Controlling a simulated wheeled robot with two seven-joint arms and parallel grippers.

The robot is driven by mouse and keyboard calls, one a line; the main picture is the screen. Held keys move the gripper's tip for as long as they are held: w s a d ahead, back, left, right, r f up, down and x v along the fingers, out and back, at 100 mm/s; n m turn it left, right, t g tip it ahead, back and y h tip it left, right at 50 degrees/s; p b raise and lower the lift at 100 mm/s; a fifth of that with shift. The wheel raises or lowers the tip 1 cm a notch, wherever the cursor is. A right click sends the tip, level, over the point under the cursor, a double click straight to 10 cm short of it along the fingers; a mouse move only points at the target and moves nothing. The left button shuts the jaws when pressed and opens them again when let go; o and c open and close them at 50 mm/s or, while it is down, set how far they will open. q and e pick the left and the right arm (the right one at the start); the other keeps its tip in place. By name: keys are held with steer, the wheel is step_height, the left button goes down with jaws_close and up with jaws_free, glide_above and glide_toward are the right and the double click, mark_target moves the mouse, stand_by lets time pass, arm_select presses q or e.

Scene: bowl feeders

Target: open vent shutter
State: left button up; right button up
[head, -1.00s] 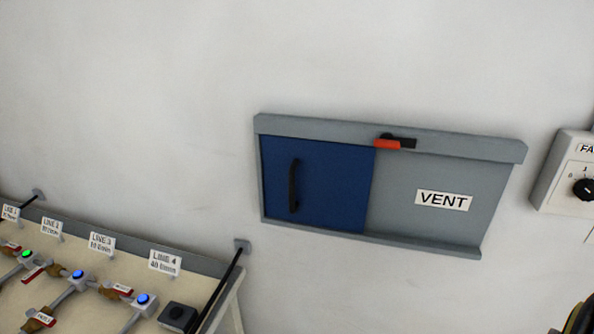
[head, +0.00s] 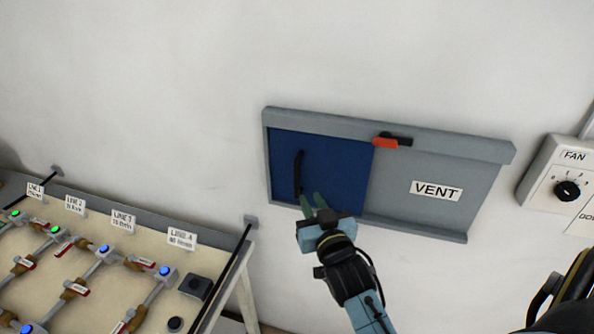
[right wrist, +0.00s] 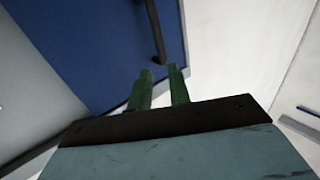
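The vent shutter is a blue sliding panel (head: 335,175) at the left of a grey wall frame (head: 390,128). It has a black vertical handle (head: 298,172) near its left edge. A red and black latch (head: 385,141) sits on the top rail, over the panel's right edge. My right gripper (head: 313,203) is in front of the panel, just below and right of the handle's lower end. In the right wrist view its two green fingers (right wrist: 161,82) are apart with nothing between them, and the handle (right wrist: 155,35) is just beyond the tips. My left gripper is not in view.
A grey plate with a VENT sign (head: 436,190) fills the frame's right side. A fan control box (head: 560,180) is on the wall at the right. A bench with valves, lit buttons and line labels (head: 123,221) stands at the lower left. The wall above is clear.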

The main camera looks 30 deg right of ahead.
mark_target(298, 175)
steer(key=p+x, duration=0.1)
steer(key=x, duration=1)
steer(key=shift+w+d+f, duration=0.1)
steer(key=shift+w, duration=0.25)
jaws_close()
